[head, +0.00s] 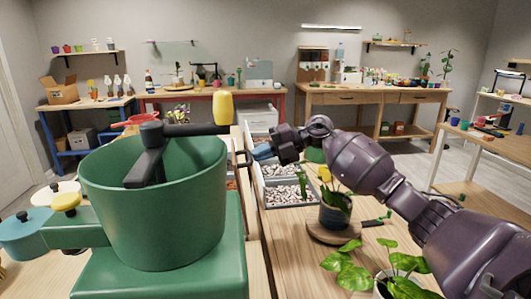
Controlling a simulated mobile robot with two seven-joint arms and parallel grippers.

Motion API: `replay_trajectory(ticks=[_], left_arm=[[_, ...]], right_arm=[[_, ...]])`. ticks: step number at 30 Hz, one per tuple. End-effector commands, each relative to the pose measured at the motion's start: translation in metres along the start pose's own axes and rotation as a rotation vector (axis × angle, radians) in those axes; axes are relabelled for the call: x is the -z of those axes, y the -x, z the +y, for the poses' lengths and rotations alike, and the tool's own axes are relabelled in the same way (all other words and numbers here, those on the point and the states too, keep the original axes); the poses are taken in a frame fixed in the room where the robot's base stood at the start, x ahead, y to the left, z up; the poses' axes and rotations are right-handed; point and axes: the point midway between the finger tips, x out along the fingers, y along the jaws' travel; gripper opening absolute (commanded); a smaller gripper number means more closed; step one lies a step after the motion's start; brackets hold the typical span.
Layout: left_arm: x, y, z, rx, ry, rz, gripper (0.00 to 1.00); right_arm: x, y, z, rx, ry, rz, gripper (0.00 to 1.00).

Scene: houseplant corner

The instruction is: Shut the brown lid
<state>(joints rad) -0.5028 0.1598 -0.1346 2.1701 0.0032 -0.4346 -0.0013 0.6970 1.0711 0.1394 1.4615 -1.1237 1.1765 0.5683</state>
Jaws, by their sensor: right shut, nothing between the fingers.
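A tan-brown panel (252,215) shows as a narrow, steep strip between the green machine and the pebble trays. It may be the brown lid seen nearly edge-on, but I cannot tell for sure; the green machine hides what lies to its left. A small dark handle-like piece (243,157) shows by its upper part. My right gripper (259,152) reaches in from the right, its bluish fingers shut and empty. Its tips are close to the dark piece; I cannot tell whether they touch. My left gripper is not in view.
A large green pot-like machine (155,205) with a dark crank and yellow knob (223,107) fills the left foreground. Pebble trays (290,192) lie under my right arm. A potted plant (335,210) on a round wooden board and another leafy plant (390,270) stand close below it.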

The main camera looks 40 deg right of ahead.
Motion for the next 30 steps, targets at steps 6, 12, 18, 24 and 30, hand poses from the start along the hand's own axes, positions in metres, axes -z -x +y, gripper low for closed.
replay_trajectory(ticks=[6,12,18,24,30], left_arm=[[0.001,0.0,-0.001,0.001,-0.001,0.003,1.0],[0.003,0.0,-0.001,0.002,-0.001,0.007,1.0],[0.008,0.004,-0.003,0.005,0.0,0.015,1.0],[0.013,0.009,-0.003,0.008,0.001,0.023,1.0],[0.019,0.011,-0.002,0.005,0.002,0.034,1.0]], right_arm=[[0.0,0.0,0.0,0.0,0.0,0.0,0.0],[0.0,-0.002,0.003,0.014,0.002,-0.001,0.0],[0.0,-0.011,0.013,0.077,0.008,-0.003,0.0],[0.001,-0.032,0.025,0.195,0.013,-0.003,0.0],[0.001,-0.061,0.033,0.34,0.015,-0.003,0.0]])
